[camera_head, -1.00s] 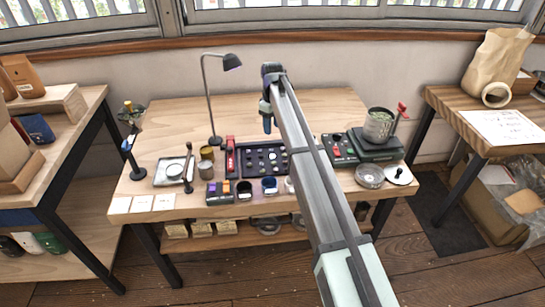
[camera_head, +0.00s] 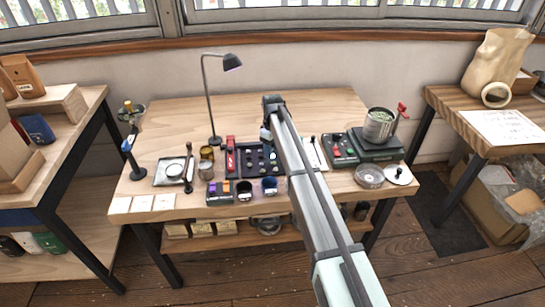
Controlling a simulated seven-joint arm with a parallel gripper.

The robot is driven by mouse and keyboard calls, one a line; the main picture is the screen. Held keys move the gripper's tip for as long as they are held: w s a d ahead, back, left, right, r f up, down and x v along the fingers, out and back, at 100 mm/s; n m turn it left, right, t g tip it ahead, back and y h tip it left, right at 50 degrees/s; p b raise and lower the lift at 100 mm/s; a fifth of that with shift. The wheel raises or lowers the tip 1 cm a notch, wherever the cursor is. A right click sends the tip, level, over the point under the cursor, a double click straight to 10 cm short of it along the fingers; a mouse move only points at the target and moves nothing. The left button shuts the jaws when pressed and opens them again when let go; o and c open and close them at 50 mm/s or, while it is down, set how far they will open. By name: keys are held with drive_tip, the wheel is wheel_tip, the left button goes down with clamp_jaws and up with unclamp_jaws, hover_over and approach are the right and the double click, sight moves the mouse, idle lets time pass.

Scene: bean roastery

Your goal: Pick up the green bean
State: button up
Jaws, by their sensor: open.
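A black tray (camera_head: 246,172) with small round wells lies near the middle of the wooden table. Tiny beans seem to sit in some wells, but they are too small for me to tell a green one apart. My gripper (camera_head: 266,134) is over the tray's back part, pointing down and open. I see nothing held in it, though its fingers are small in view. My arm hides the right part of the tray. A metal canister (camera_head: 379,125) at the right holds a mass of green beans.
A lamp (camera_head: 213,95) stands behind the tray. Small dark cups (camera_head: 269,184) stand in front of it. A red-topped tool (camera_head: 230,155) is at its left. A black scale (camera_head: 377,146) bears the canister. The back of the table is mostly clear.

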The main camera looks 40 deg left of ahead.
drive_tip(key=shift+f, duration=0.95)
drive_tip(key=shift+c, duration=0.4)
clamp_jaws()
